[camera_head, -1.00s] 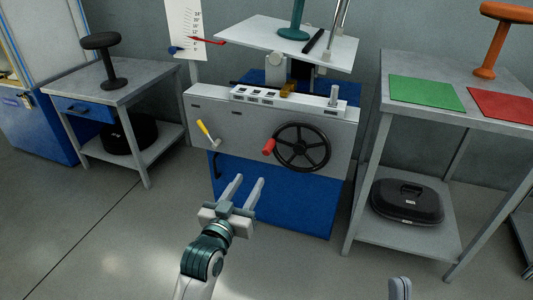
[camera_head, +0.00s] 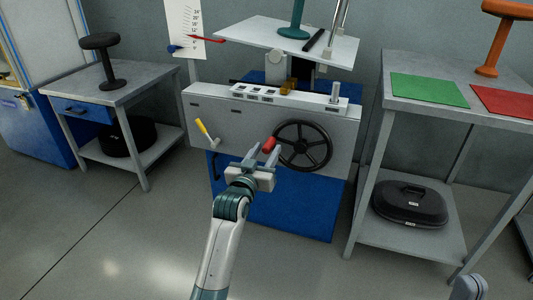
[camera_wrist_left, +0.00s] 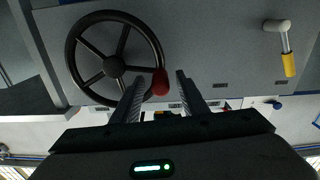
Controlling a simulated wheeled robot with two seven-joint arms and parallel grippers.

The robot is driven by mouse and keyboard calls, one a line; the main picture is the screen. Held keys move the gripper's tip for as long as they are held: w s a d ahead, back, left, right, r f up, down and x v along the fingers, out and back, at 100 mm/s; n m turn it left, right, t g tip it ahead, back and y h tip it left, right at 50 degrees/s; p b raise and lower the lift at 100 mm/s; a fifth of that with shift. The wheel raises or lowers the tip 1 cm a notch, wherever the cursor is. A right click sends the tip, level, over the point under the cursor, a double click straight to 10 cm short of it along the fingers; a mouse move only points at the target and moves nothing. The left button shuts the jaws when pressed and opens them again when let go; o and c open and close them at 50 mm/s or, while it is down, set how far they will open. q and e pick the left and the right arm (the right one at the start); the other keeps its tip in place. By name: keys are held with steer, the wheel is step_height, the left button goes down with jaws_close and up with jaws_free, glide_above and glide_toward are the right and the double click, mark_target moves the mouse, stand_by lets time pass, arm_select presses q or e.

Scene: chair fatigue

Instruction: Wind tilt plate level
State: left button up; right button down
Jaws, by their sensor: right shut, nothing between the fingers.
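The white tilt plate (camera_head: 260,37) sits on top of the machine and slopes down to the right. A red pointer (camera_head: 203,38) at its left edge lies against a paper scale (camera_head: 184,22). A black handwheel (camera_head: 318,147) with a red knob (camera_head: 269,144) is on the machine front; the wheel also shows in the left wrist view (camera_wrist_left: 116,66). My left gripper (camera_head: 262,153) is open at the knob. In the left wrist view, the red knob (camera_wrist_left: 160,82) appears between its fingers; contact cannot be told. Only the tip of my right gripper (camera_head: 468,288) shows, shut, at lower right.
A yellow-handled crank (camera_head: 206,132) is left of the wheel. A table with green (camera_head: 428,90) and red (camera_head: 505,102) mats stands at right, a black case (camera_head: 409,203) below. A small table (camera_head: 75,84) with a black stool-shaped piece is at left. The front floor is clear.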

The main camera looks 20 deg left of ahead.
arm_select(q)
steer(key=shift+w, duration=0.3)
steer(key=shift+c, duration=0.4)
jaws_close()
